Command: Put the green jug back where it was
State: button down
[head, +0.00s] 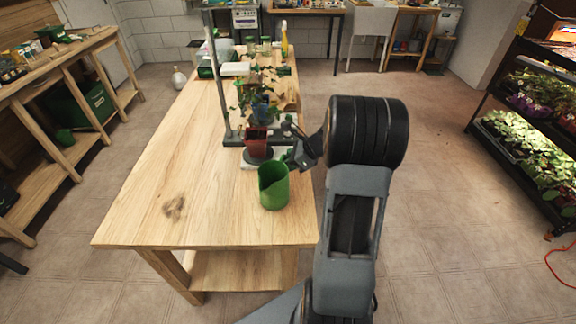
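The green jug (274,190) is upright near the front right edge of the wooden table, with its open top towards me. I cannot tell whether it rests on the table or is held just above it. My gripper (293,156) is at the jug's upper right, right by its rim. The fingers are small and dark here, and the jug's right side is close against them. Whether they are closed on the jug does not show.
Behind the jug, a dark red pot (256,138) stands at the foot of a grey upright post (219,80), with leafy plants (262,97) beyond. The table's (150,205) front left is clear apart from a dark stain. A plant rack (520,125) stands far right.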

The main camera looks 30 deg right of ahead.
jog(key=shift+f, duration=0.35)
jog(key=c, duration=1.1)
grip_release()
jog(key=shift+c, duration=0.2)
jog(key=shift+s+d+r, duration=0.1)
jog(key=shift+d+r, duration=0.05)
jog(key=shift+r, duration=0.25)
jog(key=v, duration=1.1)
jog(key=s+a+n+g+h, duration=0.1)
jog(key=s+a+n+h, duration=0.2)
jog(key=a+n, duration=0.7)
jog(key=s+a+n+g+h+p, duration=0.1)
jog(key=s+a+n+h, duration=0.3)
jog(key=n, duration=1.2)
jog(key=shift+s+a, duration=2.05)
jog(key=shift+a, duration=1.8)
jog(key=shift+r, duration=0.1)
